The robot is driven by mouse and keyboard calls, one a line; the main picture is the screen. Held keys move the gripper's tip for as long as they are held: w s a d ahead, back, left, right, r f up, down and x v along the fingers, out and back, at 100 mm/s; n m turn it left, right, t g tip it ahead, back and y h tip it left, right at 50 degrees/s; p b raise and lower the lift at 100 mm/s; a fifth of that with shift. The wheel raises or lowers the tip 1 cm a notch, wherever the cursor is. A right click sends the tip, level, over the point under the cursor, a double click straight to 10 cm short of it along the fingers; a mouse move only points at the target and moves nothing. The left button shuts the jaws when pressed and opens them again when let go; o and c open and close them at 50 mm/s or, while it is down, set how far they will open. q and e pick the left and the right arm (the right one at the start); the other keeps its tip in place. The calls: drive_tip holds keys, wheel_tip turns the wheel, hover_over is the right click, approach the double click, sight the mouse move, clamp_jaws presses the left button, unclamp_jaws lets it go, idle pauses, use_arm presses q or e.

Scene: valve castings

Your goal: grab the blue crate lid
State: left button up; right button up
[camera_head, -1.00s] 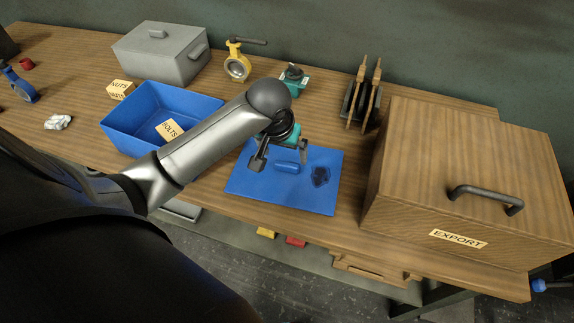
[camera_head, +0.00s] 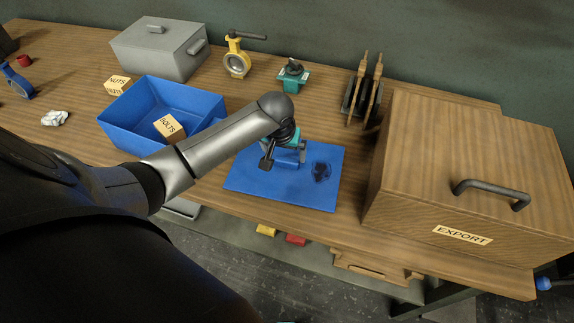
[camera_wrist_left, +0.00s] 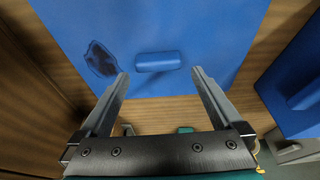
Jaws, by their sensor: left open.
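The blue crate lid (camera_head: 260,182) lies flat on the wooden workbench, with a raised blue bar handle (camera_head: 287,166) and a dark mark on its right part. The lid (camera_wrist_left: 215,25) fills the upper middle of the left wrist view, where its handle (camera_wrist_left: 158,61) lies across. My left gripper (camera_head: 285,159) is open over the handle and partly covers it in the head view. In the left wrist view its fingertips (camera_wrist_left: 159,72) stand to either side of the handle, with gaps, holding nothing. My right gripper is not in view.
The open blue crate (camera_head: 122,132), with a BOLTS block (camera_head: 170,127) in it, stands left of the lid. A wooden EXPORT box (camera_head: 450,150) stands on the right. Behind are a teal valve (camera_head: 293,76) and a rack (camera_head: 362,95). The bench front edge is close.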

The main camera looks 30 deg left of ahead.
sight(287, 160)
use_arm(q)
drive_tip(key=shift+b+x, duration=0.5)
drive_tip(key=shift+x, duration=1.8)
drive_tip(key=shift+d, duration=0.15)
drive_tip(key=c, duration=1.2)
drive_tip(key=shift+c, duration=0.5)
drive_tip(key=shift+r, duration=0.1)
